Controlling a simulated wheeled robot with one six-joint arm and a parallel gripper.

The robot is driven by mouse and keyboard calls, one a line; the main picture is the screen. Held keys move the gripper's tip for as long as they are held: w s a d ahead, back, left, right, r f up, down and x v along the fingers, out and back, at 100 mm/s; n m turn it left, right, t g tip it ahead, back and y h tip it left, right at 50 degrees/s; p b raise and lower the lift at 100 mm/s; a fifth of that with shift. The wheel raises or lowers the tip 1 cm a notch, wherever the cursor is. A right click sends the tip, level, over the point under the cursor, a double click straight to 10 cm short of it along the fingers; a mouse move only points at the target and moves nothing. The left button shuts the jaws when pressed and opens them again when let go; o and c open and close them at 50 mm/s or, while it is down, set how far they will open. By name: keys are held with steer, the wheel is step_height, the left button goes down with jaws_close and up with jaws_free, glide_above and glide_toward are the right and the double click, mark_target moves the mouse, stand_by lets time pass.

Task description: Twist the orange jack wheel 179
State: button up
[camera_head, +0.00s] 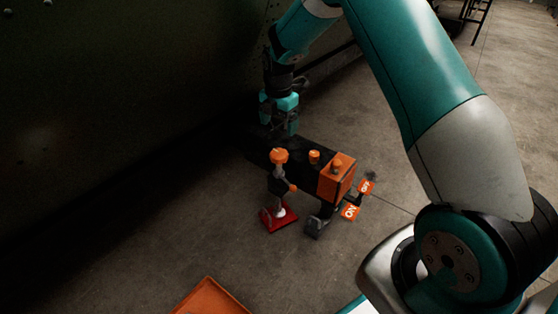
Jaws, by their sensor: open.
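An orange jack wheel (279,156) sits on top of a post at the left end of a dark wheeled unit (308,152) on the floor. The post stands over a red foot plate (279,217). My gripper (279,126) points down just behind the wheel in the picture, over the far end of the unit. It is open. I see nothing held between its fingers. The wheel is not between the fingers; the exact gap in depth is hard to judge.
A dark curved panel (120,75) fills the left. An orange tray (210,298) lies at the bottom. Concrete floor is clear between them.

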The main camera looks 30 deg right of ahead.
mark_target(279, 153)
step_height(279, 153, down, 12)
steer(key=b, duration=0.7)
steer(key=shift+r, duration=0.15)
steer(key=shift+r, duration=0.1)
steer(key=c, duration=0.9)
